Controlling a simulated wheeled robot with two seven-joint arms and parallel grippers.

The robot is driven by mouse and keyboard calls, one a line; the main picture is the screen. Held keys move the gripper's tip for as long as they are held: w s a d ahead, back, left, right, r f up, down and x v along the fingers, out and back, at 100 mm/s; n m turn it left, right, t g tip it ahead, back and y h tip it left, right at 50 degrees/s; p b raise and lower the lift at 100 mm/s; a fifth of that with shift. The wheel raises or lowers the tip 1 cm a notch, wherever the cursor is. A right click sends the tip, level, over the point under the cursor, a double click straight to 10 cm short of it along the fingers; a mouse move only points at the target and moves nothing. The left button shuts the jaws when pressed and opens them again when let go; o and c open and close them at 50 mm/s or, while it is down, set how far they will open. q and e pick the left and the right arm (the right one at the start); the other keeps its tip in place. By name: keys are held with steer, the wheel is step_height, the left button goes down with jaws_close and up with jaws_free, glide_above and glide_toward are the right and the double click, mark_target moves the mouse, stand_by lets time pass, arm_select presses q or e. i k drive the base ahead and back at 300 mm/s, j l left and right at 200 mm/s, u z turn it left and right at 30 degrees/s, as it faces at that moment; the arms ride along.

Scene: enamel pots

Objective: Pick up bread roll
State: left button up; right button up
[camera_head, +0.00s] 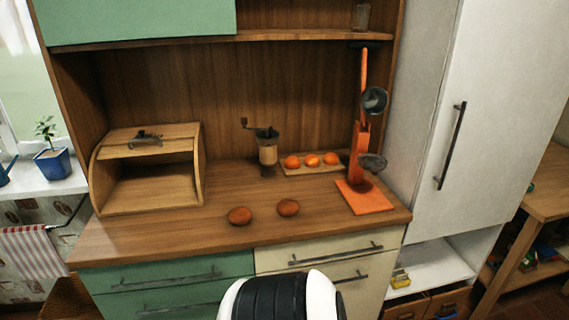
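Two round brown bread rolls lie apart on the wooden counter near its front edge. The left roll (239,216) is a little nearer the edge than the right roll (288,207). Neither of my grippers shows in the head view. A white and black rounded part at the bottom middle seems to be part of my own body.
An open, empty-looking wooden bread box (150,170) stands on the left. A coffee grinder (267,150), a board with orange fruits (312,161) and an orange stand with enamelware (363,197) stand behind and right. Counter in front of the box is clear.

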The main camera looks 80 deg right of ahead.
mark_target(286, 208)
steer(key=z, duration=2.75)
